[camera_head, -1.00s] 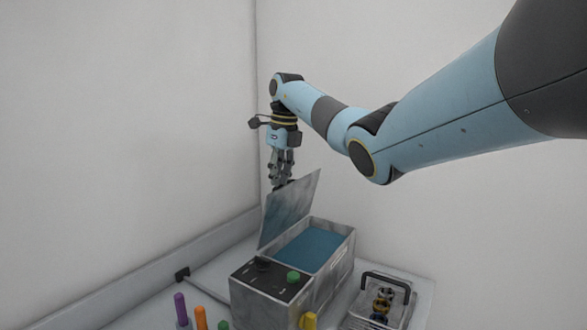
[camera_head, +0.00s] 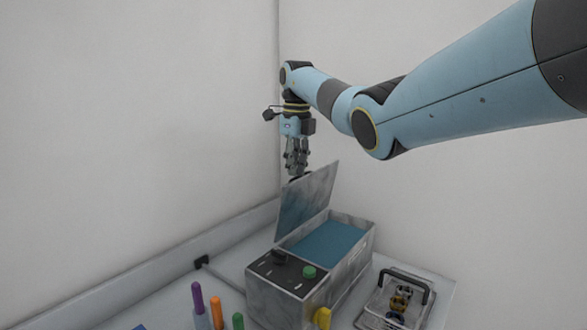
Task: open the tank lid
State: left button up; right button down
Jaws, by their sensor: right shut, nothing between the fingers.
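The tank (camera_head: 353,262) is a grey metal box holding blue liquid (camera_head: 328,243), with a dark control panel on its near end. Its lid (camera_head: 306,203) stands raised on the tank's left side, steeply tilted, leaving the top uncovered. My right gripper (camera_head: 297,173) points down at the lid's upper edge, shut and empty. Its fingertips are partly hidden by the lid, and I cannot tell whether they touch it. My left gripper is out of view.
The panel has a black knob (camera_head: 280,256) and a green knob (camera_head: 309,272). A yellow knob (camera_head: 322,317) is at the tank's front. Purple (camera_head: 198,297), orange (camera_head: 216,312) and green pegs stand front left. Walls enclose the back.

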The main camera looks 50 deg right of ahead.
notch_tip(320, 180, up, 10)
jog(key=shift+r, duration=0.25)
jog(key=c, duration=1.9)
grip_release()
jog(key=shift+s+r, duration=0.1)
jog(key=shift+r, duration=0.2)
jog(key=shift+o, duration=1)
jog(key=shift+r+n, duration=0.15)
jog(key=shift+n, duration=0.15)
jog(key=o, duration=0.4)
jog(key=r+n, duration=0.1)
jog(key=w+n+t, duration=0.1)
jog(key=n, duration=0.1)
jog(key=a+r+n, duration=0.1)
jog(key=shift+w+a+r+t+y, duration=0.1)
jog(key=shift+w+r+t+y, duration=0.2)
jog(key=shift+w, duration=0.1)
jog(key=shift+c, duration=0.2)
jog(key=s+d+f+n+b, duration=0.2)
jog(key=s+f+n, duration=0.1)
jog(key=s+n, duration=0.35)
jog(key=s+d+f+n+b, duration=0.1)
jog(key=s+d+f+n, duration=0.15)
jog(key=s+n, duration=0.4)
notch_tip(320, 180, down, 12)
jog(key=w+p, duration=0.2)
jog(key=shift+w+a+r+t, duration=0.15)
jog(key=shift+w+a+t, duration=0.2)
jog(key=shift+a, duration=0.1)
grip_shut()
